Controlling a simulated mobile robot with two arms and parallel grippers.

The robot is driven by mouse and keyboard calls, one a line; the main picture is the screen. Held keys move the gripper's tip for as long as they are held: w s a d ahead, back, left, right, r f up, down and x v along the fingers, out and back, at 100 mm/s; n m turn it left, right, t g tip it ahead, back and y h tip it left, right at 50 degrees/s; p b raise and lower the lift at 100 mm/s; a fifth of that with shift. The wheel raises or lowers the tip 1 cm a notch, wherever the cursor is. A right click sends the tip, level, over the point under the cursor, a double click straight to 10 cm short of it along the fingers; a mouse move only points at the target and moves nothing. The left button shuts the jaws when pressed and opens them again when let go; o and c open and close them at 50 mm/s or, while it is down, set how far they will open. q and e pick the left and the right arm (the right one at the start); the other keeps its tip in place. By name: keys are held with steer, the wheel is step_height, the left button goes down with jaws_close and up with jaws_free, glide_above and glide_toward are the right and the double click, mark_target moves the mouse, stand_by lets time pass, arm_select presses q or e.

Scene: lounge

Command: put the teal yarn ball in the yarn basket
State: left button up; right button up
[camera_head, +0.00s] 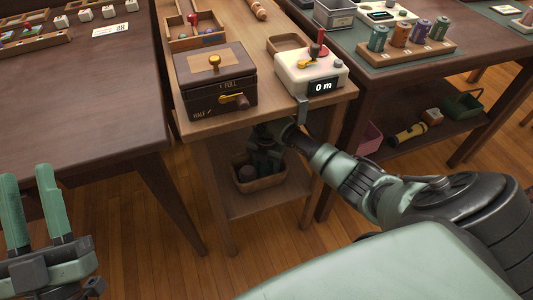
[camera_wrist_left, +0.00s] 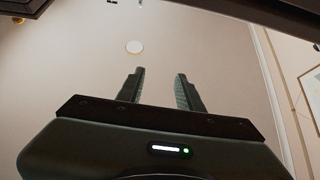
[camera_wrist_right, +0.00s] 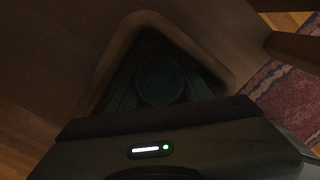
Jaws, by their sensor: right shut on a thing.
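The yarn basket (camera_head: 270,184) is a tan, round-cornered bin on the lower shelf of the small wooden stand. A dark purplish ball (camera_head: 246,173) lies in it. My right gripper (camera_head: 264,158) reaches down under the stand's top to the basket. In the right wrist view it is shut on a dark teal round thing, the teal yarn ball (camera_wrist_right: 160,80), framed by the basket's rim (camera_wrist_right: 150,18). Deep shadow hides whether the ball touches the basket floor. My left gripper (camera_head: 35,205) is open and empty at the far left, and its fingers also show apart in the left wrist view (camera_wrist_left: 160,75).
The stand's top (camera_head: 225,128) hangs over the basket and carries a dark box (camera_head: 215,78) and a white counter device (camera_head: 310,72). Tables stand on both sides. A lower shelf at right holds a yellow flashlight (camera_head: 408,134) and a green basket (camera_head: 464,104).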

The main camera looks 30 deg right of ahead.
steer(key=shift+f, duration=0.1)
steer(key=o, duration=1.1)
